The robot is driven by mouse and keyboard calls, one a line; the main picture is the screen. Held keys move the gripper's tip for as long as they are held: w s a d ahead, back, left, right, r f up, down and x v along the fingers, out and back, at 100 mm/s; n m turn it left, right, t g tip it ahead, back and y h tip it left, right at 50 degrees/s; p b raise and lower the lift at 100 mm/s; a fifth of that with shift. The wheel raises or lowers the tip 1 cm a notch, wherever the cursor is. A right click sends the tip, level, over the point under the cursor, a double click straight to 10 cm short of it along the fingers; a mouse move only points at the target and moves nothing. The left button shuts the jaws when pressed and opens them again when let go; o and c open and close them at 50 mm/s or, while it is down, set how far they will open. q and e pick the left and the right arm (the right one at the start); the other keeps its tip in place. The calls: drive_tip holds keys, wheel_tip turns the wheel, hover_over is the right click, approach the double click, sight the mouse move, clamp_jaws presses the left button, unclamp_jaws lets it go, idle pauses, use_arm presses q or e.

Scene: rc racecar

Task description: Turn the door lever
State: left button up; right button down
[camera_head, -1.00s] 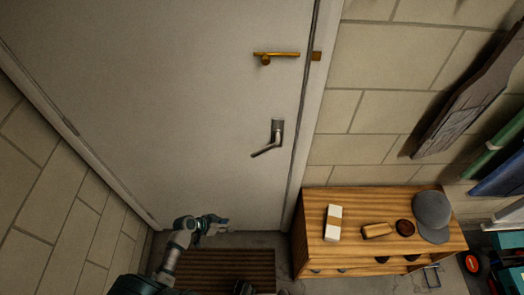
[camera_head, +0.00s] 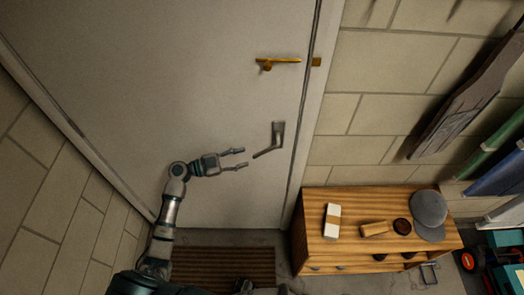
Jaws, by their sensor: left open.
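The grey metal door lever (camera_head: 267,151) sticks out from its plate on the right side of the white door (camera_head: 170,100) and slants down to the left. My left gripper (camera_head: 241,159) is open and empty, with its two fingers pointing right. Its fingertips are a little to the left of the lever's free end and look apart from it; the depth gap is hard to tell. My right gripper is not in view.
A brass bolt (camera_head: 279,61) sits higher on the door. A wooden cabinet (camera_head: 315,255) stands right of the door with a white box (camera_head: 332,221), a brush (camera_head: 374,229) and a grey cap (camera_head: 429,211) on it. A brown slatted mat (camera_head: 215,265) lies on the floor.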

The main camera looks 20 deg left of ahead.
sight(259, 153)
use_arm(q)
drive_tip(key=p+x, duration=0.1)
drive_tip(key=x, duration=0.5)
drive_tip(key=shift+w+d, duration=0.2)
drive_tip(key=shift+d, duration=0.15)
drive_tip(key=shift+p+x, duration=0.3)
drive_tip(key=shift+x, duration=0.5)
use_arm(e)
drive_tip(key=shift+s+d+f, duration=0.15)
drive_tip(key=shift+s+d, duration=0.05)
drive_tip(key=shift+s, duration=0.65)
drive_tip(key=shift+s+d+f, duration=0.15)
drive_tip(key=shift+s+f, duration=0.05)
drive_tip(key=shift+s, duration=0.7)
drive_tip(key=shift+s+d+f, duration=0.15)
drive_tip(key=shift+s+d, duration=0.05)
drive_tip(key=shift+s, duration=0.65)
use_arm(q)
drive_tip(key=shift+s, duration=0.1)
drive_tip(key=shift+a, duration=0.1)
clamp_jaws()
